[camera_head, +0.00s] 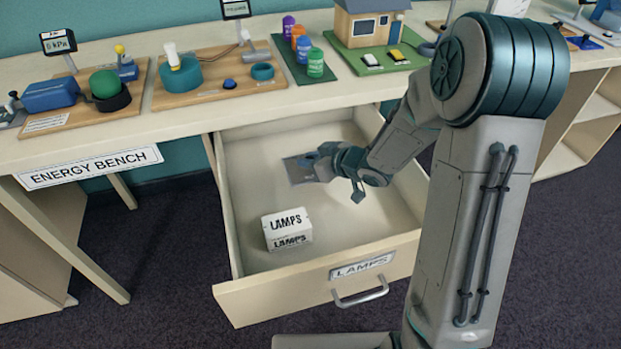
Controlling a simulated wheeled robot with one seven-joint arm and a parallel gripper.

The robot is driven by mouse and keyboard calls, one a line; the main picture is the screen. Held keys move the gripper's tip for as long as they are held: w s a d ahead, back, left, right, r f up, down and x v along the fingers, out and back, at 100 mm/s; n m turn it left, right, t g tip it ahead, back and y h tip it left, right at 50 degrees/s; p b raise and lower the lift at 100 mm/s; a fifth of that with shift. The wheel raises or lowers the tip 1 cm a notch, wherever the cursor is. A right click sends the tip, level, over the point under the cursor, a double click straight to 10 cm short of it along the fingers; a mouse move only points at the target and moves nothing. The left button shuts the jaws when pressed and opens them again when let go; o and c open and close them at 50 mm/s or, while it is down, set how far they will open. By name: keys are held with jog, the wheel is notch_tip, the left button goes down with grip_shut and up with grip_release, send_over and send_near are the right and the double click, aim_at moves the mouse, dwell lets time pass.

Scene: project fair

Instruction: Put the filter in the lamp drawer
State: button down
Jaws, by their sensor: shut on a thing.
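The lamp drawer (242,190) is pulled open below the bench top, with a LAMPS label and a metal handle on its front. My gripper (318,165) is over the inside of the drawer, toward the back. It is shut on the filter (299,169), a thin, flat, greyish square plate that sticks out to the left of the fingers. I cannot tell whether the filter touches the drawer floor. The fingertips are small and partly hidden by my wrist.
A white LAMPS box (288,230) stands in the front left of the drawer. The drawer floor between box and filter is bare. The bench top (190,118) above carries boards with models, coloured canisters (302,48) and a model house (371,22).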

jog(key=shift+f+b, duration=0.7)
jog(key=shift+f, duration=1.45)
jog(key=shift+f, duration=0.25)
jog(key=c, duration=1.3)
grip_release()
jog(key=shift+r, duration=0.1)
jog(key=shift+r, duration=0.1)
jog(key=shift+s+d+r, duration=0.15)
jog(key=shift+r, duration=0.1)
jog(key=p+v, duration=0.3)
jog(key=v, duration=0.8)
jog(key=shift+s+d, duration=0.2)
